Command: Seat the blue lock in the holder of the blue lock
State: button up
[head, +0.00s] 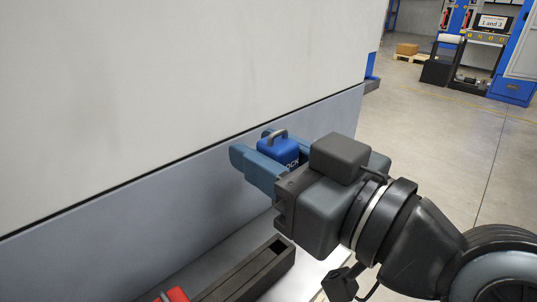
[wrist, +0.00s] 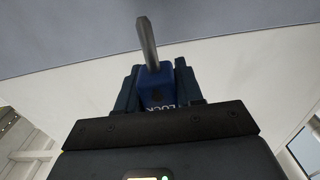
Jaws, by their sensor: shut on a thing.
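The blue lock (head: 279,148) is a blue padlock with a grey shackle and white lettering. It sits between the fingers of my gripper (head: 262,162), which is shut on it, in front of the grey wall panel. In the wrist view the blue lock (wrist: 157,88) is between the fingers of my gripper (wrist: 158,90), with its shackle pointing up in the picture. A dark tray (head: 250,270) with a recess lies below, at the bottom of the head view. I cannot tell which part of it is the holder of the blue lock.
A red object (head: 172,295) is partly cut off at the bottom edge, beside the tray. A large wall panel (head: 180,195) stands close behind my gripper. Open floor (head: 450,150) lies to the right, with blue shelving (head: 515,85) far back.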

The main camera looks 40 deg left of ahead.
jog(key=shift+d, duration=0.1)
dwell(0.3)
jog(key=shift+d, duration=0.15)
jog(key=b, duration=0.5)
send_over(271, 241)
jog(key=shift+f, duration=2.9)
jog(key=shift+f+b, duration=2.5)
jog(key=shift+b, duration=0.15)
jog(key=o, duration=1.2)
jog(key=shift+s+d, duration=0.15)
jog(key=shift+d, duration=1.8)
jog(key=shift+s+d, duration=0.15)
jog(key=shift+d, duration=1.75)
